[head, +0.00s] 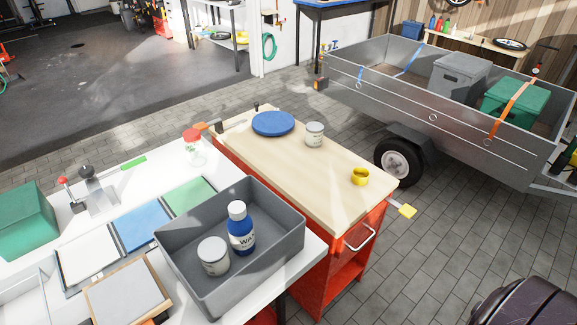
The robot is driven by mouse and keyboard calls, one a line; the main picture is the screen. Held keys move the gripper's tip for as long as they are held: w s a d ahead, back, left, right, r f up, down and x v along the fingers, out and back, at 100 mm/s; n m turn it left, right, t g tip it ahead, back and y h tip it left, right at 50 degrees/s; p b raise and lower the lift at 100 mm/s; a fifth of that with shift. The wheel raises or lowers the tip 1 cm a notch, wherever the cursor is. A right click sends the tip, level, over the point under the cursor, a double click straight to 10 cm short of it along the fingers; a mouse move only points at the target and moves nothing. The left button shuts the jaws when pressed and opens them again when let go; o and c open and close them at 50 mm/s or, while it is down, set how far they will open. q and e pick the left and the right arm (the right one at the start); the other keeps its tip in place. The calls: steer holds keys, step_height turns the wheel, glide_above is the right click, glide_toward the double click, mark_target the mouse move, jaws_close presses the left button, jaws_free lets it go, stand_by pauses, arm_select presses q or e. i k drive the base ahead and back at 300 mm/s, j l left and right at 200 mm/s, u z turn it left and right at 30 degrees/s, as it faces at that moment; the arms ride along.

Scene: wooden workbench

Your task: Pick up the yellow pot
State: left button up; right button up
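A small round yellow pot (360,178) stands on the wooden top of the red workbench (290,160), near its right end. It looks like a short, shiny cup, and bare wood surrounds it. Neither of my grippers shows in the head view.
A grey-white can (314,135) and a blue round disc (273,123) sit farther back on the wooden top. A grey bin (275,258) with a blue bottle (240,232) and a can (213,256) stands on the white table at front left. A metal trailer (400,100) stands behind.

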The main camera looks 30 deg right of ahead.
mark_target(359, 175)
steer(key=l+u, duration=0.25)
steer(key=l, duration=0.2)
steer(key=l+u, duration=0.25)
steer(key=l, duration=0.25)
steer(key=l+u, duration=0.25)
steer(key=l, duration=0.2)
steer(key=k+l+u, duration=0.15)
steer(key=l+u, duration=0.15)
steer(key=k+l+u, duration=0.25)
steer(key=l, duration=0.25)
steer(key=k+l+u, duration=0.1)
steer(key=l+u, duration=0.15)
steer(key=l, duration=0.2)
